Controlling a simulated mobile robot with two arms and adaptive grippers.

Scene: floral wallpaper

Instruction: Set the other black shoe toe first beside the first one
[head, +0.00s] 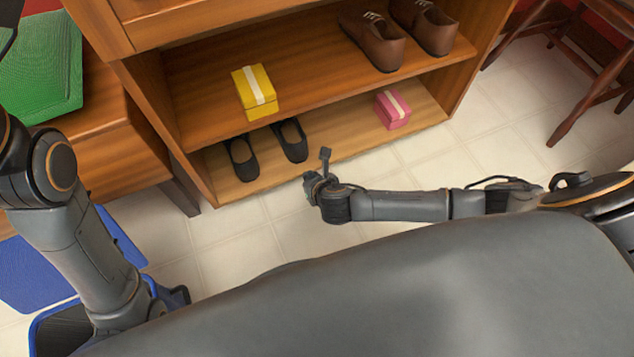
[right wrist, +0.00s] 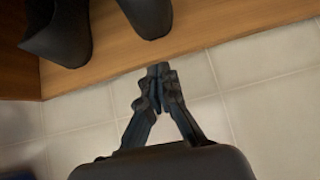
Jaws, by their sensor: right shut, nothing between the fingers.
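Two black shoes stand side by side on the lower shelf of the wooden rack, a small gap between them. The left black shoe (head: 243,170) is close to the rack's left wall, and the right black shoe (head: 297,154) is to its right. Parts of both show at the top of the right wrist view, left (right wrist: 58,38) and right (right wrist: 150,16). My right gripper (head: 308,181) is shut and empty, just in front of the shelf edge and apart from the shoes; its closed fingertips (right wrist: 158,71) show in the wrist view. My left gripper (head: 176,296) is low at the left, mostly hidden.
The lower shelf (head: 345,152) also holds a pink box (head: 392,112). The shelf above holds a yellow box (head: 256,96) and brown shoes (head: 378,48). A wooden chair (head: 590,80) stands at the right. A blue-rimmed container (head: 38,322) is at lower left. Tiled floor before the rack is clear.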

